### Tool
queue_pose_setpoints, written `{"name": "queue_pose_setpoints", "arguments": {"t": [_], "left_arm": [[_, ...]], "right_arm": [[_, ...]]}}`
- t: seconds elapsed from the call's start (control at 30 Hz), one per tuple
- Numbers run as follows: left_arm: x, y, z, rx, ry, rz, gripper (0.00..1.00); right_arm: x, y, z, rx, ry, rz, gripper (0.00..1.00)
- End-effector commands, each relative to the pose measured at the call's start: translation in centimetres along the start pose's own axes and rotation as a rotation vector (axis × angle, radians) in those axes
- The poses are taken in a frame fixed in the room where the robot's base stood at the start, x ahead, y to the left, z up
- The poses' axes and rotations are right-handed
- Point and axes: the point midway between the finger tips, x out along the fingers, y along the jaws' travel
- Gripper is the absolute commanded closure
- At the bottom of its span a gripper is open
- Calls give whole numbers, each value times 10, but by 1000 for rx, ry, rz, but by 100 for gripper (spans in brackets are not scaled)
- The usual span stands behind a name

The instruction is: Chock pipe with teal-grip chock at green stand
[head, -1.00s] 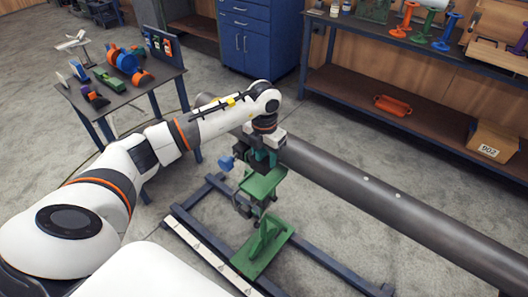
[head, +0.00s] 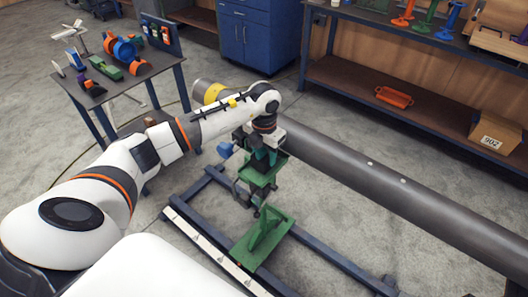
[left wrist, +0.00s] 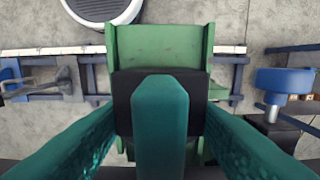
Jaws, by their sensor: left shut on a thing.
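My left gripper (head: 265,150) is over the green stand (head: 262,177), close beside the grey pipe (head: 370,180). It is shut on the teal-grip chock, whose teal grip (left wrist: 160,110) shows between the fingers in the left wrist view. The chock's black body is over the stand's green top (left wrist: 160,45), at or just above it; I cannot tell if they touch. The pipe runs from behind my left arm to the lower right, and a yellow part shows near its far end. Whether the chock touches the pipe is hidden. My right gripper is out of view.
The stand is among dark blue floor rails (head: 335,262). A blue knob (left wrist: 285,80) is right of the stand in the left wrist view. A small table (head: 120,95) with coloured parts stands at the left. A shelf bench (head: 420,95) and blue cabinet (head: 258,40) are behind.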

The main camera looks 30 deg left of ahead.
Motion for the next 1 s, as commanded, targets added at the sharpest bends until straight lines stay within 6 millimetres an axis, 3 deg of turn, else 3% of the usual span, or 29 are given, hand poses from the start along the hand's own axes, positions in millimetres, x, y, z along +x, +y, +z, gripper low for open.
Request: {"name": "queue_pose_setpoints", "arguments": {"t": [1.0], "left_arm": [[1,0,-13,0,1,0,79]], "right_arm": [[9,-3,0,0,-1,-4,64]]}}
